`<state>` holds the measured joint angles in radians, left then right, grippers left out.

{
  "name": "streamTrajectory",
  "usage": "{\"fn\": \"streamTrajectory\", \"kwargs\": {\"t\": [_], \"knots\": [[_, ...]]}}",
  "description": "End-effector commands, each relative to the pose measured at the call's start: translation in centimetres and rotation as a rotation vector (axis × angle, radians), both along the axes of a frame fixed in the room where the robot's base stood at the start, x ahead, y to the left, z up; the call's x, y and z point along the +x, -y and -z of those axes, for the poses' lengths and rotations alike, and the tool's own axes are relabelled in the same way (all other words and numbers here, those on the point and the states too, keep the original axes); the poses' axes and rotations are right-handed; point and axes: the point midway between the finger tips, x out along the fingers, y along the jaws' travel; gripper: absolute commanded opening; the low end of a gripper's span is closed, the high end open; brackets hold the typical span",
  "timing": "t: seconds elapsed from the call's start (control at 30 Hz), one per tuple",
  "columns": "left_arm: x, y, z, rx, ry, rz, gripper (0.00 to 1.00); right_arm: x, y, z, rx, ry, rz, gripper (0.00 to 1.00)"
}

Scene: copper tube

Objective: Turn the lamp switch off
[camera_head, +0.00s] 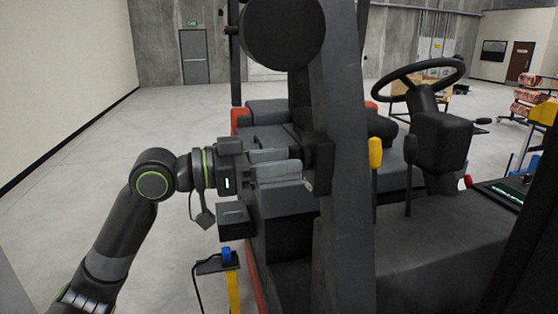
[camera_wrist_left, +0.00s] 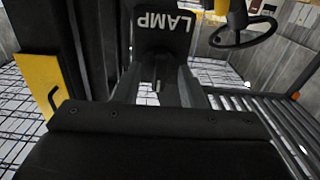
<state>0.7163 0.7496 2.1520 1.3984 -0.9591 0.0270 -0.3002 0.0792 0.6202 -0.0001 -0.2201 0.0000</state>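The black lamp switch box (camera_head: 318,163) is fixed to the dark upright post of a vehicle in the head view. In the left wrist view its plate (camera_wrist_left: 166,24) shows the word LAMP upside down. A small light switch lever (camera_head: 308,185) shows at the box's lower edge. My left gripper (camera_head: 301,167) points right at the box, its grey fingers close to it. In the left wrist view the fingers (camera_wrist_left: 160,72) stand apart with a narrow gap. The lever appears near this gap; I cannot tell whether they touch it. My right gripper is out of view.
The vehicle's dark post (camera_head: 343,230) rises just right of my gripper. A steering wheel (camera_head: 420,80), a yellow-topped lever (camera_head: 376,155) and a seat (camera_head: 268,112) lie beyond. Open floor (camera_head: 90,165) lies left.

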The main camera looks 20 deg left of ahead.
Motion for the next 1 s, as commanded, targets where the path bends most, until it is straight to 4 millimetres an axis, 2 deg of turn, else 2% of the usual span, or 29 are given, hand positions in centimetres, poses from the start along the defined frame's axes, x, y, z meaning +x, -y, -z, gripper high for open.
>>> {"fn": "streamTrajectory", "kwargs": {"t": [0.37, 1.0], "knots": [[-0.2, -0.5, 0.2, 0.003, 0.001, -0.002, 0.36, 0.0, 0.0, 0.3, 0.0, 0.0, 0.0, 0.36], [-3.4, -5.2, 0.4, 0.006, 0.0, -0.004, 0.36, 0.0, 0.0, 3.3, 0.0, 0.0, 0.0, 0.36]]}}
